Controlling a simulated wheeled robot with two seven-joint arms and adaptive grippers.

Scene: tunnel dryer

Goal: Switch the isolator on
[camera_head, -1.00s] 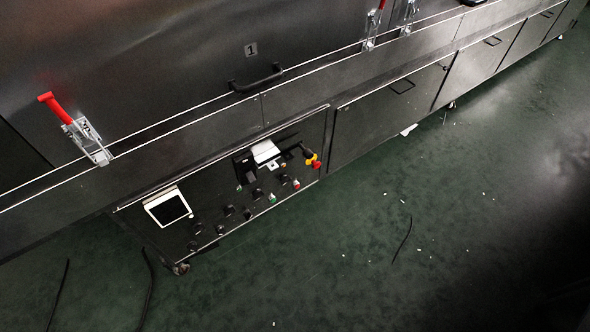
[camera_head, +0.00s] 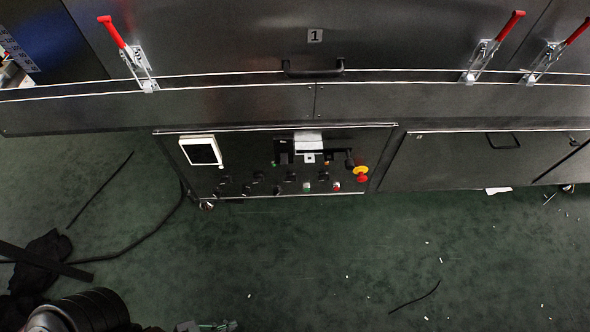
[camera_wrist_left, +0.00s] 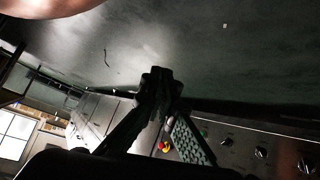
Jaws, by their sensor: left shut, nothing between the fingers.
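The control panel (camera_head: 240,160) is set low in the dark dryer front, in the middle of the head view. At its right end are a black handle (camera_head: 350,160) and a red-and-yellow control (camera_head: 361,173). I cannot tell for sure which one is the isolator, nor its setting. The red-and-yellow control also shows small in the left wrist view (camera_wrist_left: 164,147), beside the gripper. My left gripper (camera_wrist_left: 160,82) is shut and empty, its fingertips together. In the head view only a bit of it (camera_head: 212,326) shows at the bottom edge, well apart from the panel. My right gripper is out of view.
A white-framed screen (camera_head: 201,151) and several black knobs sit on the panel. Red-handled clamps (camera_head: 128,55) and a black door handle (camera_head: 313,69) are above. A dark cable (camera_head: 150,232) lies on the green floor (camera_head: 320,255), which is mostly open before the panel.

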